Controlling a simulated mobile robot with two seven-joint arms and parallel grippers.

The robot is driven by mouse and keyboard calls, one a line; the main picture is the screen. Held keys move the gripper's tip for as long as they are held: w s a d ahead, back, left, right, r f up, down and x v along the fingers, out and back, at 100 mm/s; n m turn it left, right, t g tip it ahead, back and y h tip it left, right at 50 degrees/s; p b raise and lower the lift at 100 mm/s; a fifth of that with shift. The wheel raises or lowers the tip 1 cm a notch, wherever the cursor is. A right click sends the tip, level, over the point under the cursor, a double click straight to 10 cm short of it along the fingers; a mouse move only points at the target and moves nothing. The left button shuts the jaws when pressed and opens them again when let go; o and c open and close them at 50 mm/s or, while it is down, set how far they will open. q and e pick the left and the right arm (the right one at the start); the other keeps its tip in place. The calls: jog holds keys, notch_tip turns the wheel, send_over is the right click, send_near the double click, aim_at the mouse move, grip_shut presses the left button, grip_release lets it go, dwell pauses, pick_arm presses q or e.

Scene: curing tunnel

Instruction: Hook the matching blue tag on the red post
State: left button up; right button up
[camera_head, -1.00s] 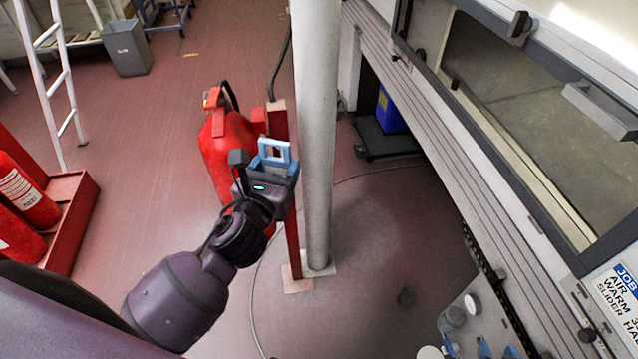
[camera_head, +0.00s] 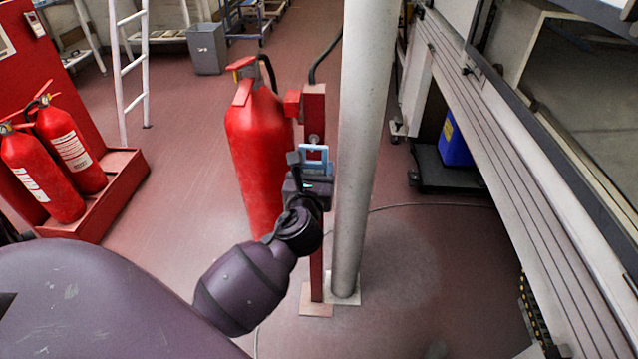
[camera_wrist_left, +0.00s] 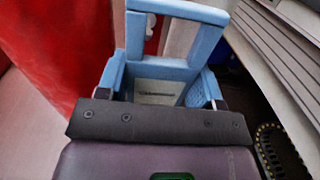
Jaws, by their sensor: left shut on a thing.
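My left gripper (camera_head: 311,176) is shut on a blue tag (camera_head: 314,148) with a frame-like opening and holds it up in front of the red post (camera_head: 315,110). In the left wrist view the tag's blue loop (camera_wrist_left: 178,8) rises beyond the gripper (camera_wrist_left: 160,78), with a pale plate carrying small dark lettering below it. A small metal piece shows through the loop against red. The red post is slim and stands on a flat foot; my gripper and wrist hide part of its middle. Whether the tag touches the post cannot be told. My right gripper is not in view.
A red fire extinguisher (camera_head: 258,150) stands close to the left of the post. A thick pale column (camera_head: 362,150) stands close to its right. The grey machine (camera_head: 490,130) lines the right side. More extinguishers (camera_head: 70,150) stand in a red tray at the left.

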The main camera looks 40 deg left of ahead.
aim_at(315, 154)
pick_arm(q)
jog(key=shift+n+y, duration=0.3)
jog(key=shift+y, duration=0.1)
jog(key=w+a+f, duration=0.1)
jog(key=w, duration=0.1)
jog(key=w+a+f+b, duration=0.1)
jog(key=w+a, duration=0.1)
jog(key=w+a+f+b, duration=0.1)
jog(key=w+a, duration=0.1)
jog(key=shift+w+a+f, duration=0.15)
jog(key=shift+w, duration=0.25)
jog(key=shift+w+a, duration=0.1)
jog(key=shift+w, duration=0.05)
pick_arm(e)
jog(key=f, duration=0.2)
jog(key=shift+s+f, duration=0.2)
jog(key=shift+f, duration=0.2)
pick_arm(q)
jog(key=shift+f+b, duration=0.45)
jog(key=shift+f, duration=0.5)
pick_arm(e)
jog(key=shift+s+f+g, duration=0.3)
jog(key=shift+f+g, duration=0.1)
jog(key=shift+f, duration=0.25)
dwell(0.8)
